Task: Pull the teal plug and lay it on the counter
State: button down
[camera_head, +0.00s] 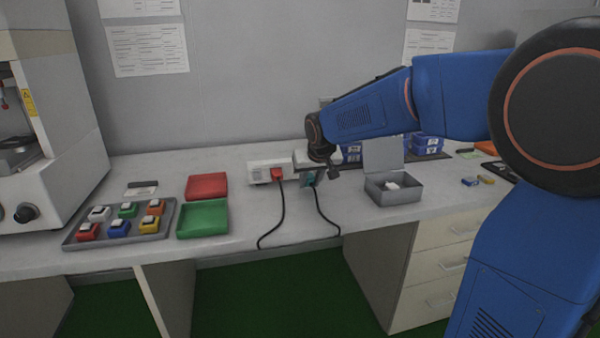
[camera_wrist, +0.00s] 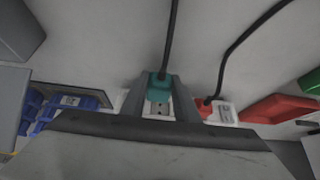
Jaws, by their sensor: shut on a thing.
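The teal plug (camera_wrist: 159,86) sits between the two fingers of my gripper (camera_wrist: 159,97) in the wrist view, with its black cord running up the picture. A pale socket face (camera_wrist: 157,108) with dark holes shows just beyond the plug; I cannot tell whether the plug is still seated.
A red plug (camera_head: 277,174) with a black cord is in the box to the left. An open grey box (camera_head: 392,197) stands to the right. Red (camera_head: 206,186) and green (camera_head: 203,218) trays lie to the left. The counter between the cords and green tray is clear.

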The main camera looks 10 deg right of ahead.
jog(key=shift+s+d, duration=0.6)
jog(key=shift+d, duration=0.3)
jog(key=shift+s+d, duration=0.65)
jog(key=shift+d, duration=0.2)
jog(key=shift+s+d, duration=0.6)
jog(key=shift+d, duration=0.3)
jog(key=shift+f, duration=0.85)
jog(key=c, duration=1.3)
grip_release()
jog(key=v, duration=1.7)
jog(key=shift+s+r, duration=0.1)
jog(key=shift+s, duration=0.05)
jog(key=s+f+g, duration=0.1)
jog(key=s+f, duration=0.7)
jog(key=s, duration=0.5)
jog(key=s+f, duration=0.9)
jog(key=s, duration=0.4)
jog(key=shift+s+d+g, duration=0.25)
jog(key=shift+s+g, duration=0.15)
